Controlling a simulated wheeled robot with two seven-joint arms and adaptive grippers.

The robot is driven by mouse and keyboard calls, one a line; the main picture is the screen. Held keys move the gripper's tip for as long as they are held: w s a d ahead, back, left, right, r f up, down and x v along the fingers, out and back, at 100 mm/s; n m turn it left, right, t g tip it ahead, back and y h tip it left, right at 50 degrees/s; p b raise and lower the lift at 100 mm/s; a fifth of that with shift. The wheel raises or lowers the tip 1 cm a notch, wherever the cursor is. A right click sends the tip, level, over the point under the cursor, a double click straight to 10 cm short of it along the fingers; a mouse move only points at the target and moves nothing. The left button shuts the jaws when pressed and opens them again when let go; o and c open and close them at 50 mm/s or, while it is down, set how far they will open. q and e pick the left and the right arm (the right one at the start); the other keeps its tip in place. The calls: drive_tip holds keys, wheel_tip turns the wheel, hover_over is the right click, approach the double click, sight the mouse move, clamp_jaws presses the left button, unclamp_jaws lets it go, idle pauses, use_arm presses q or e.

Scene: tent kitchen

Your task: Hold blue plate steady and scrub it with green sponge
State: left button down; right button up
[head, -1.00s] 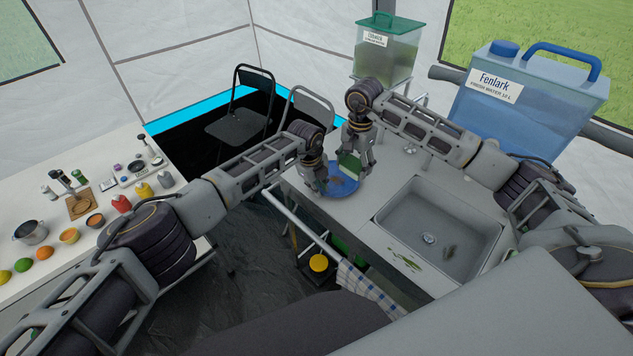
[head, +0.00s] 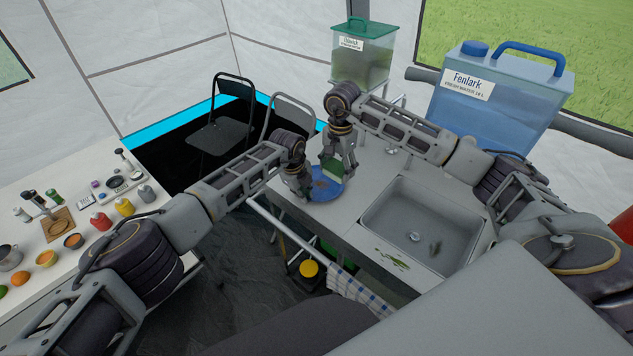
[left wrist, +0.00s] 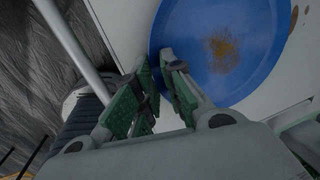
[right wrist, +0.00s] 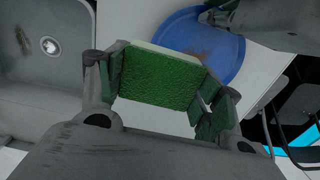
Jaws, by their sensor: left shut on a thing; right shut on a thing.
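The blue plate (head: 324,190) lies on the counter left of the sink, with a brown stain (left wrist: 222,48) on its face. My left gripper (head: 302,194) is shut on the plate's near-left rim; in the left wrist view its fingers (left wrist: 160,72) meet the rim of the plate (left wrist: 245,75). My right gripper (head: 340,168) is shut on the green sponge (head: 332,168). In the right wrist view the sponge (right wrist: 158,78) sits between the fingers, and the plate (right wrist: 228,62) shows behind it. I cannot tell whether the sponge touches the plate.
The sink (head: 420,225) is right of the plate, with bits of food in it and on the counter's front edge. Water containers (head: 490,100) stand behind. A checked towel (head: 362,292) hangs on the front rail. Folding chairs (head: 220,125) stand at the back left.

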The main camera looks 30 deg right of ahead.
sight(336, 160)
drive_tip(key=shift+w+r, duration=0.1)
drive_tip(key=m, duration=0.2)
drive_tip(key=w+r+m, duration=0.1)
drive_tip(key=w+d+m, duration=0.1)
drive_tip(key=m, duration=0.1)
drive_tip(key=shift+w+r+m, duration=0.25)
drive_tip(key=shift+r+m, duration=0.05)
drive_tip(key=w+a+f+m, duration=0.1)
drive_tip(key=w+m, duration=0.1)
drive_tip(key=m, duration=0.8)
drive_tip(key=w+a+f+m, duration=0.1)
drive_tip(key=w+a+m, duration=0.1)
drive_tip(key=m, duration=0.9)
drive_tip(key=shift+w+a+f, duration=0.15)
drive_tip(key=shift+w+f, duration=0.25)
drive_tip(key=shift+w, duration=0.3)
drive_tip(key=shift+f, duration=0.15)
